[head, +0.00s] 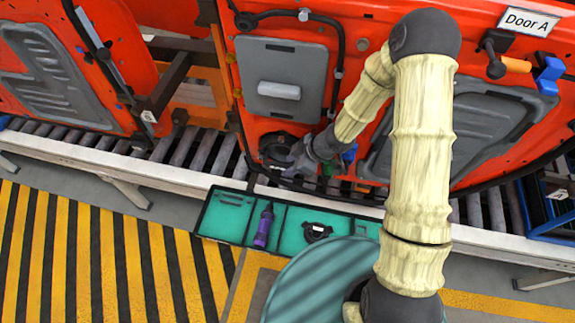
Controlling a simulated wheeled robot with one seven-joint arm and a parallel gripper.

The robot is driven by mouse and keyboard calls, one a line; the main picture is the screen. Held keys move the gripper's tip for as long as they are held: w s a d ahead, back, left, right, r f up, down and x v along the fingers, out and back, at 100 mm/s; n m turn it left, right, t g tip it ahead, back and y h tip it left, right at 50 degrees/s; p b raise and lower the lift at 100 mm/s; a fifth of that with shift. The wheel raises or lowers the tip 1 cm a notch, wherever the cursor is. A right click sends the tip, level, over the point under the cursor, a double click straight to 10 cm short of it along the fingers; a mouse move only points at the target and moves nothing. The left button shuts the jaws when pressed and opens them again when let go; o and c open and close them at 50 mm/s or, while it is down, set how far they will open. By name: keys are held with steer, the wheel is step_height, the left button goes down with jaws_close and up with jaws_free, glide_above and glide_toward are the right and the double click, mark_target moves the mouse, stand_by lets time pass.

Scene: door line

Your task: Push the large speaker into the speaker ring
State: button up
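A dark round part, which looks like the large speaker (274,145), is at the lower left of the orange-red door panel (250,117). The speaker ring around it cannot be told apart clearly from it. My gripper (291,161) is at the lower right edge of this dark part, close to or touching it. Its fingers are small and dark here, and I cannot tell whether they are open or shut. Part of the round part is hidden by my gripper. I cannot tell how deep the speaker sits.
A "Door A" sign (528,20) is at the top right. Another orange-red door (85,75) stands left. Striped floor (120,250) lies clear at lower left.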

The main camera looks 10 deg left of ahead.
steer(key=p+v, duration=0.1)
steer(key=v, duration=0.4)
steer(key=shift+r, duration=0.1)
steer(key=shift+r, duration=0.15)
steer(key=p+v, duration=0.7)
steer(key=p, duration=0.1)
steer(key=shift+d+r, duration=0.25)
steer(key=shift+r, duration=0.05)
stand_by(0.3)
stand_by(1.3)
